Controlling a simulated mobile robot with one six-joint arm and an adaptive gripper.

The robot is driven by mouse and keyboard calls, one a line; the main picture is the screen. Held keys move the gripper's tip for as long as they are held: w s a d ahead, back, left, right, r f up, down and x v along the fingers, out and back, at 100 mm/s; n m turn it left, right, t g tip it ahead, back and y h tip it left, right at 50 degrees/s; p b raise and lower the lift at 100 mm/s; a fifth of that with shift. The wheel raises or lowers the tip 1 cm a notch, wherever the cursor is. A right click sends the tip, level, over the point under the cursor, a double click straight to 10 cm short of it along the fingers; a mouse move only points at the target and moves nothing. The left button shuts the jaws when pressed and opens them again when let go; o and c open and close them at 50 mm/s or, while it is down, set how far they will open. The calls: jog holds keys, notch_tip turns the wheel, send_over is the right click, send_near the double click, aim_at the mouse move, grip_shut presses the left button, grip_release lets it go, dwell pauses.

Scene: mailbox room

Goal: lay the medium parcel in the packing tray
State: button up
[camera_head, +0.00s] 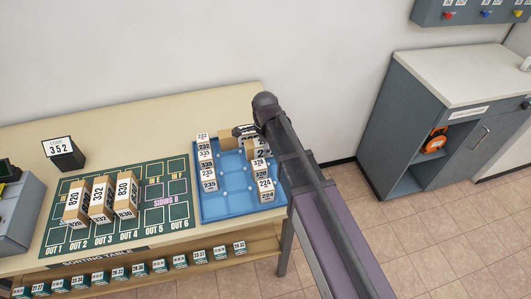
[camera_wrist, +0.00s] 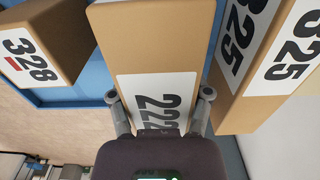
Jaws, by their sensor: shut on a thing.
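My gripper (camera_wrist: 158,95) is shut on a brown parcel with a white label reading 222 (camera_wrist: 150,35), its fingers on either side of it in the wrist view. In the head view my gripper (camera_head: 246,131) is over the back right part of the blue tray (camera_head: 228,182), and my arm hides part of that area. Whether the held parcel touches the tray floor I cannot tell. A parcel labelled 328 (camera_wrist: 32,50) stands to its left in the wrist view. Parcels labelled 325 (camera_wrist: 245,50) stand close on its right.
Small parcels (camera_head: 206,170) line the tray's left side, and others (camera_head: 265,185) its right side. The tray's middle is clear. Three larger parcels (camera_head: 101,200) stand on the green mat (camera_head: 150,222). A sign 352 (camera_head: 62,150) stands behind. A grey cabinet (camera_head: 440,75) is at right.

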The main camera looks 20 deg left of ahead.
jog(key=shift+f, duration=0.5)
jog(key=shift+b, duration=0.3)
jog(key=o, duration=1.3)
jog(key=shift+f, duration=0.1)
jog(key=shift+o, duration=0.2)
jog(key=shift+r, duration=0.25)
notch_tip(320, 180, up, 12)
jog(key=p, duration=1.2)
jog(key=shift+f, duration=0.1)
jog(key=shift+d, duration=0.15)
